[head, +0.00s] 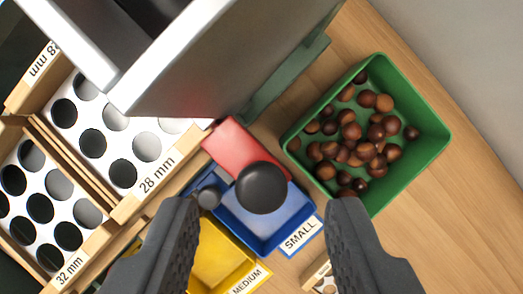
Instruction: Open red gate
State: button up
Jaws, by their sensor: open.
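The red gate (229,144) is a flat red piece near the middle of the head view, at the foot of a grey housing. A round black knob (261,187) stands in front of its lower right end and hides part of it. My gripper (262,208) is open, with one dark finger to the left and one to the right of the knob. Both fingers appear apart from the knob, with nothing between them except what lies below. I cannot tell the height of the fingers over the knob.
A blue tray (284,236) labelled SMALL and a yellow tray (212,255) labelled MEDIUM lie below. A green crate (432,140) of chestnuts stands right. Sieve boards (119,127) and the grey housing (215,60) fill the upper left. The wooden table (455,240) is clear at lower right.

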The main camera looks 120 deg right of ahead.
jog(key=shift+x, duration=0.95)
grip_shut()
jog(key=shift+d, duration=0.1)
